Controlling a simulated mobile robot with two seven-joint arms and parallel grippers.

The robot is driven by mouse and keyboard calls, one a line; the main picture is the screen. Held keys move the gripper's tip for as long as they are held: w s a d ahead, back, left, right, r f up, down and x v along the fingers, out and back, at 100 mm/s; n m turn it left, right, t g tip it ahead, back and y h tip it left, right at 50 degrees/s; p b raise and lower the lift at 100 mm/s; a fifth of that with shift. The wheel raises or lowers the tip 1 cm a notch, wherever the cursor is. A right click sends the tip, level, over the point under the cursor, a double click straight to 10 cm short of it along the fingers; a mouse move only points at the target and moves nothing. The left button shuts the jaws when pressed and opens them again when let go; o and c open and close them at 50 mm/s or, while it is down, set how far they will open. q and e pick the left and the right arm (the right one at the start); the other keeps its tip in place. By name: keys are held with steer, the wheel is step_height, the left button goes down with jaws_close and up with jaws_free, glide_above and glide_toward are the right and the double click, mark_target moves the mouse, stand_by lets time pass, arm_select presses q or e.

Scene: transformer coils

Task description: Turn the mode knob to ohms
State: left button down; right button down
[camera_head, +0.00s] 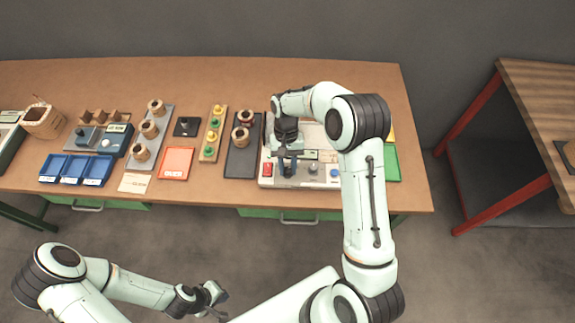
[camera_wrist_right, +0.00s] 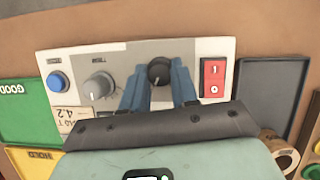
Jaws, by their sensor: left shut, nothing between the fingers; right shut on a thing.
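The black mode knob (camera_wrist_right: 158,70) is on the light front panel of the tester (camera_wrist_right: 215,48), between a grey knob (camera_wrist_right: 99,85) and a red rocker switch (camera_wrist_right: 213,77). A small pale mark shows on the black knob; its setting cannot be read. My right gripper (camera_wrist_right: 157,77) has its two blue-grey fingers closed on the sides of the black knob. In the head view my right gripper (camera_head: 288,165) reaches down over the tester (camera_head: 265,182) and hides the knob. My left gripper (camera_head: 218,292) is shut and empty, off the table's front edge.
A blue button (camera_wrist_right: 58,80) sits beside the grey knob. A green tray (camera_wrist_right: 22,110) and a dark tray (camera_head: 242,160) flank the tester. Blue bins (camera_head: 75,169), wooden coils and a red tray (camera_head: 176,162) stand further left on the table.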

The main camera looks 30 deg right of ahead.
steer(key=c, duration=0.9)
jaws_free()
arm_select(q)
steer(key=shift+w+r+p, duration=0.75)
steer(key=shift+w+r, duration=0.25)
steer(key=shift+w, duration=0.15)
arm_select(e)
steer(key=v, duration=1.3)
steer(key=shift+r, duration=0.15)
steer(key=shift+w, duration=0.1)
